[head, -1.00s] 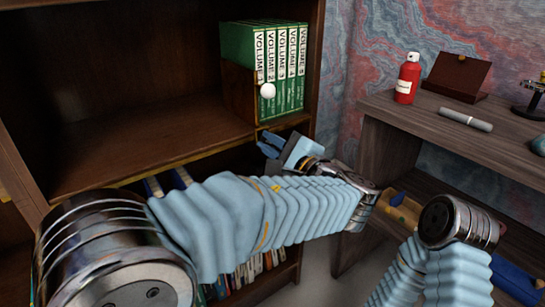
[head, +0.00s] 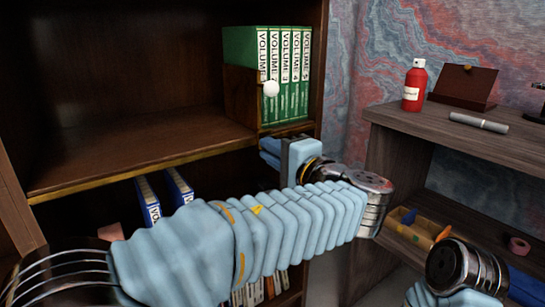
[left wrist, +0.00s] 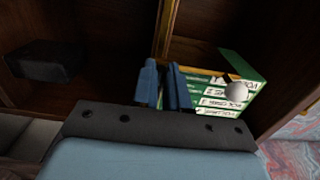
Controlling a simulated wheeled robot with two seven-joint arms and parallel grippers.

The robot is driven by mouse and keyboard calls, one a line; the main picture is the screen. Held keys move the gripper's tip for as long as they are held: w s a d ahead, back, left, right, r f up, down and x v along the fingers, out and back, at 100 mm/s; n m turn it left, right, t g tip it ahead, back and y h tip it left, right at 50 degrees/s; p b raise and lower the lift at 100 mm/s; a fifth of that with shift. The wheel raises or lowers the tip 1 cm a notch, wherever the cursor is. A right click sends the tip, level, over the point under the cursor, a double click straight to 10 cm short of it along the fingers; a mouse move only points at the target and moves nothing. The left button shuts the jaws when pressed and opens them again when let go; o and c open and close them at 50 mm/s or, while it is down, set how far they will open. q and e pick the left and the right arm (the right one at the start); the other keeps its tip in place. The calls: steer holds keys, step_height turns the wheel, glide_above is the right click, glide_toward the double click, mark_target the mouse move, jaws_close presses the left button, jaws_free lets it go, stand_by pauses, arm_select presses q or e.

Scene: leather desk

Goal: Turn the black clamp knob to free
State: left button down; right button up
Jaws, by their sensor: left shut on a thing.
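My left gripper (head: 272,152) is at the front edge of the bookshelf board, just below the wooden book holder (head: 242,95). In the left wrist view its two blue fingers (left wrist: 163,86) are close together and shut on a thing. The fingers hide what is between them. I cannot make out the black clamp knob in either view. The holder has a white ball (head: 270,89) on its front, which also shows in the left wrist view (left wrist: 237,91). My right gripper is out of view.
Green volumes (head: 285,72) stand upright in the holder. Blue binders (head: 150,200) are on the shelf below. At right, a desk (head: 400,120) bears a red bottle (head: 414,86), a brown box (head: 463,86) and a grey cylinder (head: 479,122). The upper shelf's left part is empty.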

arm_select(q)
steer(key=shift+d+f, duration=0.1)
stand_by(0.3)
steer(key=c, duration=1.1)
jaws_free()
steer(key=shift+c, duration=0.2)
steer(key=p+v, duration=0.1)
steer(key=v, duration=1.2)
steer(key=shift+s+d+p, duration=0.25)
steer(key=shift+s+p, duration=0.1)
